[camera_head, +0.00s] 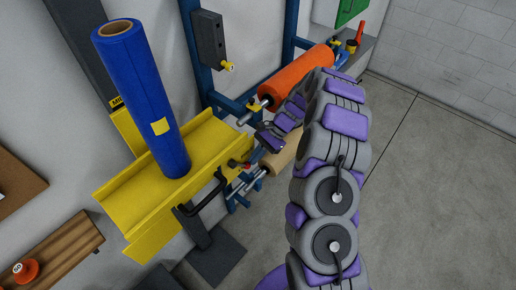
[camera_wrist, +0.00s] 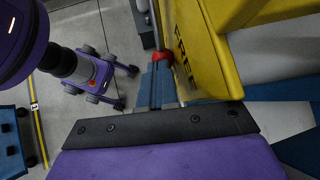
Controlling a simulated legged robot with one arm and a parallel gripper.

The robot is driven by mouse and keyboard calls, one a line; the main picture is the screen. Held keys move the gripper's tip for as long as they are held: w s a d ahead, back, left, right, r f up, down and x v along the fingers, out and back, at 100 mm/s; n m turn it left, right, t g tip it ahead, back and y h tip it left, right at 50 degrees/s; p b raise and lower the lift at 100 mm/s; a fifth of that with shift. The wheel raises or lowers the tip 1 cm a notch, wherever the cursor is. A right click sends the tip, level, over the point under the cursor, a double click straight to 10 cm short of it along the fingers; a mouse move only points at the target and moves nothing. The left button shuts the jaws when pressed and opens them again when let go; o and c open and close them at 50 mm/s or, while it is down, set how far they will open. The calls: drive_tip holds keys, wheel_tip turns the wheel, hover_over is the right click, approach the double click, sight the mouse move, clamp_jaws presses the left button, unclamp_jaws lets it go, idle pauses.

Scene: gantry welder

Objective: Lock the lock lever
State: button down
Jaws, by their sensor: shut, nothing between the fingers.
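The lock lever shows as a small red knob (camera_head: 246,166) at the right end of the yellow trough in the head view. In the wrist view its red ball knob (camera_wrist: 162,57) sits beside the yellow plate (camera_wrist: 205,50) marked "FREE". My gripper (camera_head: 262,141) is just above and right of the knob in the head view, apart from it as far as I can see. It is shut and empty. In the wrist view its dark jaw edge (camera_wrist: 165,126) spans the lower part, below the knob. Most of the lever's arm is hidden.
A blue roll (camera_head: 145,95) stands tilted on the yellow trough (camera_head: 115,190). An orange roller (camera_head: 297,77) and a tan roller (camera_head: 281,158) lie close to my gripper. A black bent handle (camera_head: 208,197) is left of the knob. The floor at right is clear.

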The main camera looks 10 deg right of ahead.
sight(249, 168)
drive_tip(key=shift+s+a+f+g+y, duration=0.25)
drive_tip(key=shift+a+f+g+y, duration=0.15)
drive_tip(key=shift+a+f+y, duration=0.2)
drive_tip(key=shift+s+a+f+g+y, duration=0.2)
drive_tip(key=shift+a+f+g+y, duration=0.2)
drive_tip(key=shift+a+f+y, duration=0.15)
drive_tip(key=shift+s+a+f, duration=0.25)
drive_tip(key=shift+s+f, duration=0.2)
drive_tip(key=shift+f, duration=0.05)
drive_tip(key=shift+a, duration=0.1)
drive_tip(key=shift+s+a+f, duration=0.15)
